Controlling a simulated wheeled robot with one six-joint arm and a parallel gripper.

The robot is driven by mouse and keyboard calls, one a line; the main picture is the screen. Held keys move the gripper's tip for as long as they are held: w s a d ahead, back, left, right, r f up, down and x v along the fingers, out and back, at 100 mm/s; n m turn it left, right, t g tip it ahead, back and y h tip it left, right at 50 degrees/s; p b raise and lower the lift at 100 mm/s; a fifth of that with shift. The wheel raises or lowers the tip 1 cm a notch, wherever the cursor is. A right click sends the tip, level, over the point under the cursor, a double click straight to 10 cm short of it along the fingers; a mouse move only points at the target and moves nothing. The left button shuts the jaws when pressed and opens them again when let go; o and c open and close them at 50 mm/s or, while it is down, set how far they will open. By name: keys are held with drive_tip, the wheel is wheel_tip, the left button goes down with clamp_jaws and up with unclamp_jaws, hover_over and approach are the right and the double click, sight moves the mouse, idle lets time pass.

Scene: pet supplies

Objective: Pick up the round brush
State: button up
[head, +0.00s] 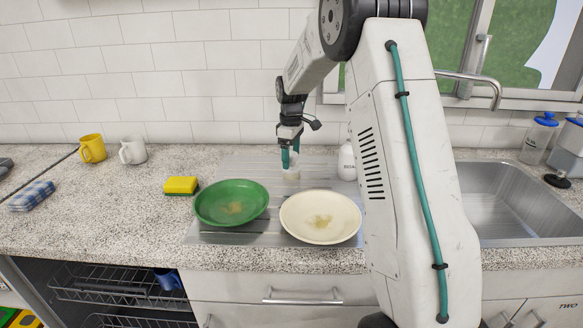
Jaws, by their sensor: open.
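My gripper (289,158) points down over the back of the metal drainboard, behind the two plates. Its teal fingers are open. A small pale, round-sided object (291,173) stands right below and partly between the fingertips; it may be the round brush, but it is too small and too covered to be sure. I cannot tell whether the fingers touch it. A small black round thing (557,181) lies by the sink's right edge; its kind is unclear.
A green plate (231,203) and a cream plate (320,217), both soiled, sit in front of my gripper. A white bottle (347,163) stands close on its right. A yellow sponge (181,185), yellow mug (93,148) and white mug (132,150) are left. The sink (500,205) is right.

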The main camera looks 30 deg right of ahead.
sight(291, 164)
wheel_tip(291, 164, down, 4)
drive_tip(key=shift+a, duration=0.15)
drive_tip(key=c, duration=1.2)
drive_tip(key=shift+o, duration=0.2)
drive_tip(key=shift+r, duration=0.1)
drive_tip(key=shift+r, duration=0.6)
drive_tip(key=shift+s+a+r, duration=0.1)
drive_tip(key=shift+s+r, duration=0.25)
drive_tip(key=shift+r, duration=0.25)
drive_tip(key=shift+s+a+r, duration=0.1)
drive_tip(key=shift+s+r, duration=0.2)
drive_tip(key=shift+r, duration=0.25)
drive_tip(key=s+a, duration=0.1)
drive_tip(key=s, duration=0.3)
drive_tip(key=s+a+r, duration=0.1)
drive_tip(key=s, duration=0.4)
drive_tip(key=s+a, duration=0.2)
drive_tip(key=s, duration=0.3)
drive_tip(key=shift+s+r, duration=0.15)
